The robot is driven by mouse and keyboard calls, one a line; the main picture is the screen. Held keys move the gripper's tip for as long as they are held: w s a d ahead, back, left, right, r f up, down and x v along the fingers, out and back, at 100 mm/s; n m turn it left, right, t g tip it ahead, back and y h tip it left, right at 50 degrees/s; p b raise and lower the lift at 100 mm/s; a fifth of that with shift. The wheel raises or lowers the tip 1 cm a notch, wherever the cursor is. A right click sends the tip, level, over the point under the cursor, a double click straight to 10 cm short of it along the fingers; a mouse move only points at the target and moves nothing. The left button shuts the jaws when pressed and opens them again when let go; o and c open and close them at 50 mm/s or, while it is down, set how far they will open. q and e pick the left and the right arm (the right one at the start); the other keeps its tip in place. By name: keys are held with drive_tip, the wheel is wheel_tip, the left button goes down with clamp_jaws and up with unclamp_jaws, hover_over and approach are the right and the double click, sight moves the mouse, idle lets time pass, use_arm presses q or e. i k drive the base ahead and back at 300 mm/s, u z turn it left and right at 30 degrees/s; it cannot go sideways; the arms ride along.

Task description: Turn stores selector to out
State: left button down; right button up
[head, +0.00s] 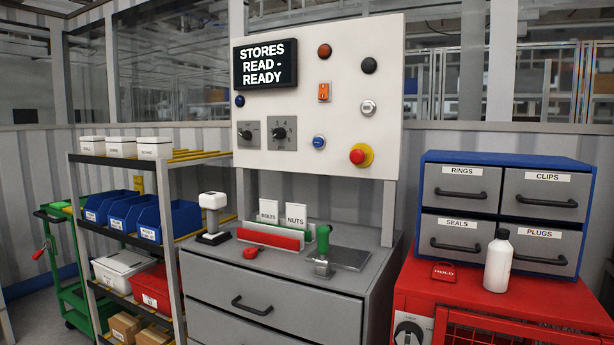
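Another dark rotary switch (408,331) sits on the front of the red cabinet, cut by the bottom edge. The labels by these knobs are too small to read, so I cannot tell which one is the stores selector. Neither of my grippers is in view.
The panel also holds a red mushroom button (358,156), an orange switch (324,91) and several round buttons. A grey drawer bench (270,310) stands below it, with a green-handled tool (322,250) on top. A blue drawer unit (505,210) and white bottle (498,262) stand right.

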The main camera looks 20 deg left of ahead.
sight(247, 136)
drive_tip(key=u, duration=0.25)
drive_tip(key=k, duration=0.6)
drive_tip(key=u, duration=3.55)
drive_tip(key=i, duration=0.3)
drive_tip(key=z, duration=1.3)
drive_tip(key=i, duration=2.6)
drive_tip(key=z, duration=0.65)
drive_tip(key=i, duration=1.3)
drive_tip(key=z, duration=1.3)
